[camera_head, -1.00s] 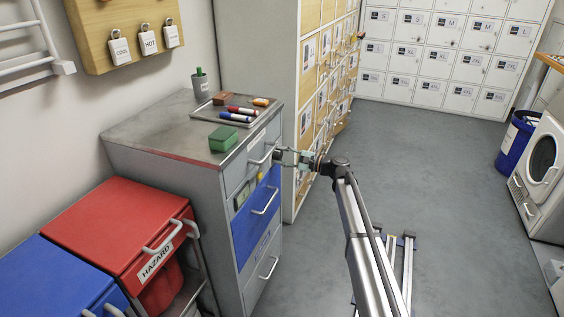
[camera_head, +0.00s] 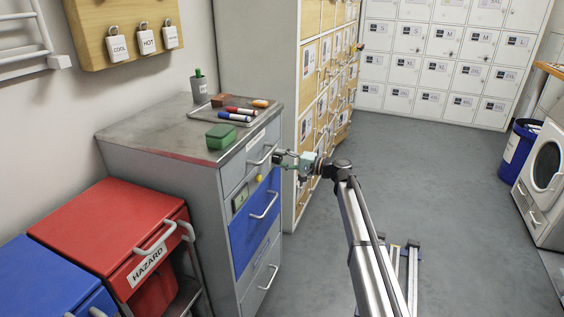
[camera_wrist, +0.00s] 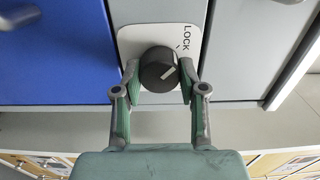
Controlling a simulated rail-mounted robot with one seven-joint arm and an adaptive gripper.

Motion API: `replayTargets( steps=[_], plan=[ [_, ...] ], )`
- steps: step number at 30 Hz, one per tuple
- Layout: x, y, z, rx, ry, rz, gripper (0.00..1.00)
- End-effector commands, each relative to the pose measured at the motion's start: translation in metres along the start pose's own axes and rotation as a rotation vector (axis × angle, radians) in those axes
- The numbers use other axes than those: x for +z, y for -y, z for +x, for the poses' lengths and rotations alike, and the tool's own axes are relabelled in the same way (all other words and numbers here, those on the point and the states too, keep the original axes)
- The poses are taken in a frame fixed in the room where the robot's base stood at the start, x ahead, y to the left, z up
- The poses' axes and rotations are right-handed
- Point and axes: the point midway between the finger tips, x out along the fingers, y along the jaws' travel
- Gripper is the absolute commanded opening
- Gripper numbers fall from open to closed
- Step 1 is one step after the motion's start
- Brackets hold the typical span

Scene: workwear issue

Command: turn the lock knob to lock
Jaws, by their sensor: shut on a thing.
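The lock knob (camera_wrist: 158,69) is round and black with a white pointer line. It sits on a white plate (camera_wrist: 128,36) on the front of the grey drawer cabinet (camera_head: 165,165). The word LOCK (camera_wrist: 187,38) is printed on the plate, sideways, right of the knob. The pointer slants toward the upper right in the wrist view. My gripper (camera_wrist: 159,76) has one finger on each side of the knob and is shut on it. In the head view my gripper (camera_head: 284,158) is at the cabinet's upper front edge and the knob cannot be made out.
The cabinet has a blue drawer (camera_head: 247,224) and protruding handles (camera_head: 265,204). A tray (camera_head: 202,116) with markers and a green box (camera_head: 221,136) are on top. Red (camera_head: 110,225) and blue (camera_head: 45,270) bins stand left. Lockers (camera_head: 322,75) stand behind; the floor (camera_head: 440,190) right is open.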

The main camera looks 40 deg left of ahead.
Motion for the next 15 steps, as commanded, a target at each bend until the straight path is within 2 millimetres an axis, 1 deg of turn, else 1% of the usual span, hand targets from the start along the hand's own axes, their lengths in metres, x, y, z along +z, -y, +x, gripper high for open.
replayTargets(
  steps=[1, 12, 13, 14, 15],
  plan=[
    [-0.0006, 0.0009, 0.0023, -0.001, 0.000, -0.006, 0.06],
    [-0.0007, 0.0015, 0.0025, -0.001, -0.001, -0.009, 0.06],
    [-0.0007, 0.0015, 0.0025, -0.001, -0.001, -0.009, 0.52],
    [-0.0007, 0.0014, 0.0024, -0.001, 0.000, -0.009, 0.62],
    [-0.0007, 0.0013, 0.0022, -0.001, 0.000, -0.009, 0.67]
  ],
)
